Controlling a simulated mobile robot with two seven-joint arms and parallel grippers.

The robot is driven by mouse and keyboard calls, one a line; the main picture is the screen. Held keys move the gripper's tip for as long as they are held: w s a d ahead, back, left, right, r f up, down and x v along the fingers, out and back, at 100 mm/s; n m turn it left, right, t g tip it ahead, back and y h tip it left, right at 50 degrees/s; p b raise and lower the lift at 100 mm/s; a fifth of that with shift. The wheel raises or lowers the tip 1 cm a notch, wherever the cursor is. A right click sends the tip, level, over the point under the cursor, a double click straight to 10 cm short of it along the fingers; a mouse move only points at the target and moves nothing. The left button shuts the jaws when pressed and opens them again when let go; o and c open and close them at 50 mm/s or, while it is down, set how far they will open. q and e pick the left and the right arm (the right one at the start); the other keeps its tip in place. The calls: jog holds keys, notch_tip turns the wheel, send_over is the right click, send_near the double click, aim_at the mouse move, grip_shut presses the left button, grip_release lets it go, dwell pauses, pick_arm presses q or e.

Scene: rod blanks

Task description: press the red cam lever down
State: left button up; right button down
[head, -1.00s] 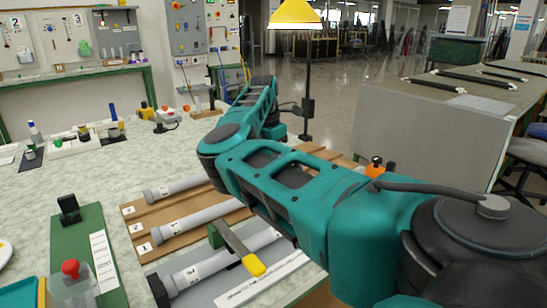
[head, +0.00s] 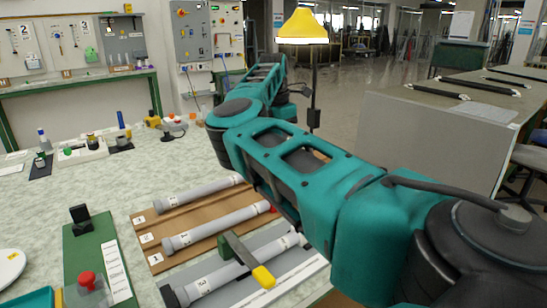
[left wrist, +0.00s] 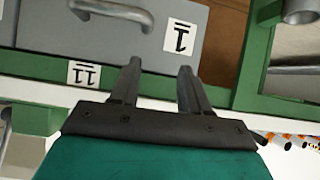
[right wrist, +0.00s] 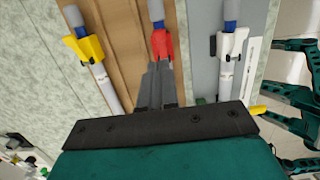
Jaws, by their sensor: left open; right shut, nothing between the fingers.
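The red cam lever (right wrist: 162,44) sits around the middle rod, below its blue section, in the right wrist view. A small red bit of it shows beside my arm in the head view (head: 273,209). My right gripper (right wrist: 160,66) is shut and empty, its fingertips right by the lever's lower end; I cannot tell whether they touch it. In the head view my arm hides this gripper. My left gripper (left wrist: 156,68) is open and empty in front of a grey drawer (left wrist: 95,35) labelled 1.
A yellow lever (right wrist: 85,46) and a white lever (right wrist: 230,44) sit on the neighbouring rods. A green bar with a yellow end (head: 262,276) stands over the front rod. A red knob (head: 87,280) stands on a green board (head: 78,248).

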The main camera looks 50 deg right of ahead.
pick_arm(q)
jog(key=shift+s+a+f+p, duration=0.1)
jog(key=shift+s+f+p, duration=0.2)
jog(key=shift+s, duration=0.1)
pick_arm(e)
jog(key=r, duration=0.1)
jog(key=d+r, duration=0.1)
jog(key=r, duration=0.2)
jog(key=shift+s+d+r, duration=0.15)
jog(key=shift+s+d, duration=0.05)
jog(key=shift+d, duration=0.05)
pick_arm(q)
jog(key=shift+w+a+r, duration=0.15)
jog(key=shift+r, duration=0.05)
